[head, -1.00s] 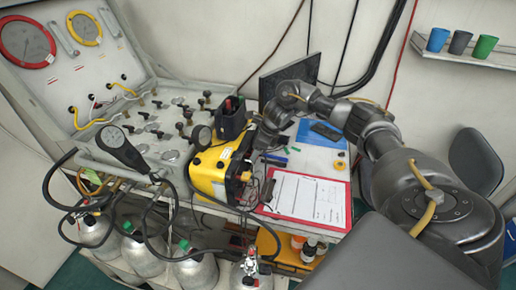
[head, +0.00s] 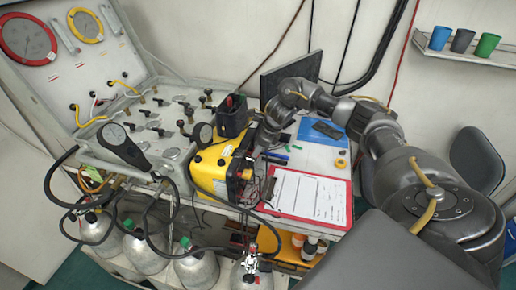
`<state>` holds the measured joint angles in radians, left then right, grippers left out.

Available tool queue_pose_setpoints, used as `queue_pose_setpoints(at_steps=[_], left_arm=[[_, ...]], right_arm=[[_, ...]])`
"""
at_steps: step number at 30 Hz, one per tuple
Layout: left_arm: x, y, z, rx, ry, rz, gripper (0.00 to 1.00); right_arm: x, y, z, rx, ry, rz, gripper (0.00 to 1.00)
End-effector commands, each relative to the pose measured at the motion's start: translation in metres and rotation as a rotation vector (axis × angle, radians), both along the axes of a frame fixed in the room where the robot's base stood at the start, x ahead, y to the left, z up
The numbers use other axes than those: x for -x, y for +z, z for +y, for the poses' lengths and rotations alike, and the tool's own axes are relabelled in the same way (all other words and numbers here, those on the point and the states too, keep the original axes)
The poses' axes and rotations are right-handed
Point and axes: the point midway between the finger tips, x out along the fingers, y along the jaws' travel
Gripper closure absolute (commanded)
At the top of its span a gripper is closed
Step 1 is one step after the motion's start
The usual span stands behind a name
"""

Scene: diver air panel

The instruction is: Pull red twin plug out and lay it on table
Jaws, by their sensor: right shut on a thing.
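A yellow box unit (head: 213,168) stands at the front edge of the table (head: 316,158), with its dark connector face turned right. My right gripper (head: 257,148) reaches down from the right, close beside the upper part of that face. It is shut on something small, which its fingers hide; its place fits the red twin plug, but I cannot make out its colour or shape. I cannot tell whether the plug is still seated in the box. Thin dark leads hang by the box's face. My left gripper is not in view.
A red clipboard with white paper (head: 297,193) lies right of the box. A blue folder (head: 313,133), small pens and a yellow tape roll (head: 340,163) lie behind it. A black holder (head: 232,117) stands behind the box. The gauge panel (head: 150,130) is left; cylinders (head: 198,266) stand below.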

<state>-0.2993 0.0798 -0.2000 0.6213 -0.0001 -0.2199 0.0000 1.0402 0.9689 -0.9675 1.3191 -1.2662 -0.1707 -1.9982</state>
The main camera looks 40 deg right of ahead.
Motion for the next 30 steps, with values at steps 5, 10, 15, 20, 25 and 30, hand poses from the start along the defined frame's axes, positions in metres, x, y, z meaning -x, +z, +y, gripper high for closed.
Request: queue_pose_setpoints(at_steps=[5, 10, 15, 20, 25, 30], left_arm=[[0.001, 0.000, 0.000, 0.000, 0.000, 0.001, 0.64], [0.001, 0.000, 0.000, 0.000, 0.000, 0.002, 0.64], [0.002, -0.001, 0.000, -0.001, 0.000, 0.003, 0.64], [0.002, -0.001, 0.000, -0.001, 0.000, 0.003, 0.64], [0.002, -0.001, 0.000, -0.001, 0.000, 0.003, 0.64], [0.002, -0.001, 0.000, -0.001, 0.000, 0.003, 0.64]], right_arm=[[0.005, -0.001, -0.005, 0.004, -0.002, 0.005, 0.97], [0.008, -0.001, -0.006, 0.003, -0.001, 0.004, 0.97], [0.010, -0.001, -0.008, 0.002, -0.001, 0.004, 0.97], [0.013, -0.001, -0.009, 0.003, -0.001, 0.003, 0.97], [0.016, -0.001, -0.011, 0.002, 0.000, 0.002, 0.97], [0.019, -0.001, -0.013, 0.001, -0.001, 0.003, 0.97]])
